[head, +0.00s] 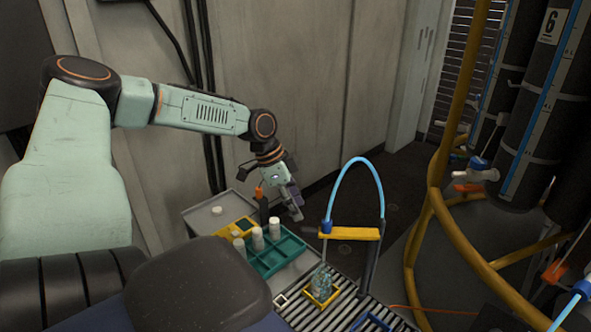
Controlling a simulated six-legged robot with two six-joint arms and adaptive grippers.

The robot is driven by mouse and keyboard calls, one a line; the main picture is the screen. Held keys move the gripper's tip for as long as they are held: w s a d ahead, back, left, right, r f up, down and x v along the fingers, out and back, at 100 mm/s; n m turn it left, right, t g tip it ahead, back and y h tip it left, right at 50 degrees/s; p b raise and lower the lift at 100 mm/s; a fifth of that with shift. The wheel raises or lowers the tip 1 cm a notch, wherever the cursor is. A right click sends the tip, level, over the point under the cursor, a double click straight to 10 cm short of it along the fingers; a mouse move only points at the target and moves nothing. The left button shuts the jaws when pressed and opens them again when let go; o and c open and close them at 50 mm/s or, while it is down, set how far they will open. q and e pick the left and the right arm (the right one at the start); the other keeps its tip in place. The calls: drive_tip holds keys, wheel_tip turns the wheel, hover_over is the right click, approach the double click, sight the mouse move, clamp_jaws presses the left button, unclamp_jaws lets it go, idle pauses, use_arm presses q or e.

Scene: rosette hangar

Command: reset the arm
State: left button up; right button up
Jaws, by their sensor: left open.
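My left arm comes in from the left and reaches over to my left gripper (296,205), which points down above the far side of a grey bench. The gripper is open, and I see nothing held in it. A dark tool with an orange top (262,205) stands just left of the gripper; I cannot tell whether they touch. My right gripper does not show.
A green tray (291,252) with white cylinders stands on the grey bench (197,216) beside a yellow holder (228,231). A clear bottle (321,281) sits in a yellow frame on rollers (345,302). A blue hose (352,163) arches above. Yellow pipes (437,190) stand right.

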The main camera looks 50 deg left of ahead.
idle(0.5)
use_arm(q)
drive_tip(key=w+d+r+n+t+h, duration=0.1)
drive_tip(key=w+d+r+n+t, duration=0.4)
drive_tip(key=w+d, duration=0.3)
drive_tip(key=s+d+f+n+b, duration=0.1)
drive_tip(key=d+f+n+b, duration=0.35)
drive_tip(key=d+f, duration=0.35)
drive_tip(key=s+d+f+n+g+y+b, duration=0.1)
drive_tip(key=s+d+f+b, duration=0.15)
drive_tip(key=s+f, duration=0.4)
drive_tip(key=s+d+f+n+g+y+b, duration=0.1)
drive_tip(key=s+d+f+n+g+y, duration=0.1)
drive_tip(key=s+d+f, duration=0.35)
drive_tip(key=s+d+f+m+g+b, duration=0.1)
drive_tip(key=s+f+g+b, duration=0.1)
drive_tip(key=s+f, duration=0.6)
drive_tip(key=s+d+f+m+g+y+b, duration=0.1)
drive_tip(key=s+f+m+g+b, duration=0.1)
drive_tip(key=s+f, duration=0.6)
drive_tip(key=s+g+b, duration=0.1)
drive_tip(key=s, duration=0.4)
drive_tip(key=shift+s, duration=0.3)
